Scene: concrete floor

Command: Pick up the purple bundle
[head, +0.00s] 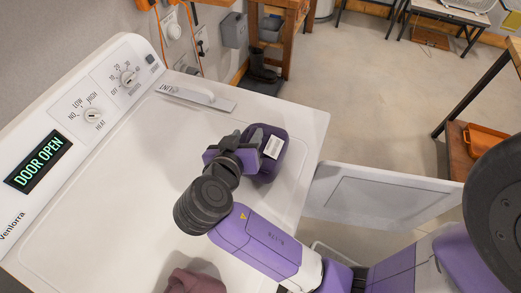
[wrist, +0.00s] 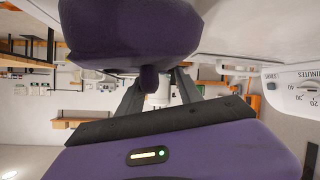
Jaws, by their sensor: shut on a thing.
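The purple bundle (head: 263,139) is a dark, rounded soft lump with a white label on its near side in the head view. It is over the far right part of the white dryer top (head: 130,190); I cannot tell whether it touches the surface. It also fills the top of the wrist view (wrist: 130,30). My gripper (head: 243,150) is at its left side. In the wrist view my gripper (wrist: 152,84) has a narrow fold of the bundle pinched between its fingers. The gripped part is mostly hidden in the head view.
A mauve bundle (head: 193,281) lies near the bottom of the dryer top. The control panel (head: 95,110) with knobs and a "DOOR OPEN" display runs along the left. A white door (head: 380,195) stands open at the right.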

